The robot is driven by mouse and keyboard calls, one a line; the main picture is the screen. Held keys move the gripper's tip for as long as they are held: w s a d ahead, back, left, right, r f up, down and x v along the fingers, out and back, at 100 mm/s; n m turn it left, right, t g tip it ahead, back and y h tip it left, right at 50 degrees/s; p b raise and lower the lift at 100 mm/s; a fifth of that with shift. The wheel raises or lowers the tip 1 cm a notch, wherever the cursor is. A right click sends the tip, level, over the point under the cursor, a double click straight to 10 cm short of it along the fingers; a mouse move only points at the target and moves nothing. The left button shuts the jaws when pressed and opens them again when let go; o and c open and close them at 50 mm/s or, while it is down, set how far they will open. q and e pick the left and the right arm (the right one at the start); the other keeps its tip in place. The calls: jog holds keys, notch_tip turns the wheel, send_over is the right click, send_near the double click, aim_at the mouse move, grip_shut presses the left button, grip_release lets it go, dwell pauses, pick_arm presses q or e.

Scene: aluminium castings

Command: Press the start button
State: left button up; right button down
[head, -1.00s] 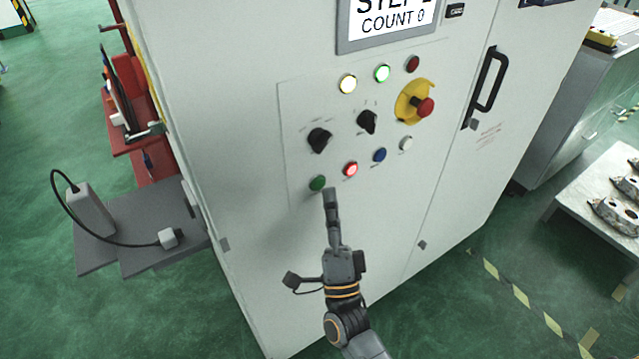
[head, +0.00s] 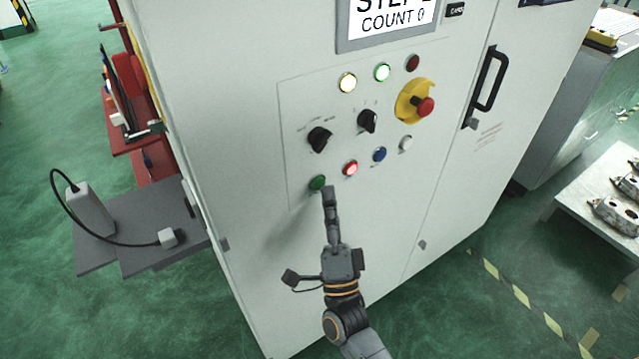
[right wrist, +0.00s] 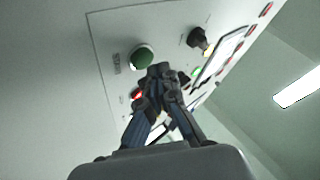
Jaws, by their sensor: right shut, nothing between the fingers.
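The green button (head: 317,183) is at the lower left of the control panel on the white cabinet. My right gripper (head: 328,190) is shut and empty, its fingertips just right of and slightly below the green button in the head view. In the right wrist view the green button (right wrist: 142,57) shows up and left of the closed fingertips (right wrist: 160,70). A gap between the tips and the button seems to show, but its depth is hard to tell. A lit red button (head: 350,169) is right of the green one. My left gripper is not in view.
The panel also bears a blue button (head: 379,154), a white button (head: 405,143), two black selector knobs (head: 319,139) and a red emergency stop (head: 425,107) on yellow. A door handle (head: 490,80) juts out at right. A grey shelf (head: 140,262) stands left.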

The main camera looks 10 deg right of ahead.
jog(key=shift+w+a, duration=0.1)
jog(key=shift+w, duration=0.15)
jog(key=shift+w+a, duration=0.15)
jog(key=shift+w, duration=0.2)
dwell(0.6)
jog(key=shift+s, duration=0.1)
dwell(0.4)
jog(key=shift+s+d, duration=0.25)
jog(key=shift+s, duration=0.45)
jog(key=shift+s+d+p, duration=0.2)
jog(key=shift+s+d, duration=0.1)
jog(key=shift+s, duration=0.5)
jog(key=shift+s+d+p, duration=0.2)
jog(key=shift+s+d, duration=0.1)
jog(key=shift+s, duration=0.45)
jog(key=shift+s+d+p, duration=0.2)
jog(key=shift+s+d, duration=0.1)
jog(key=shift+s, duration=0.5)
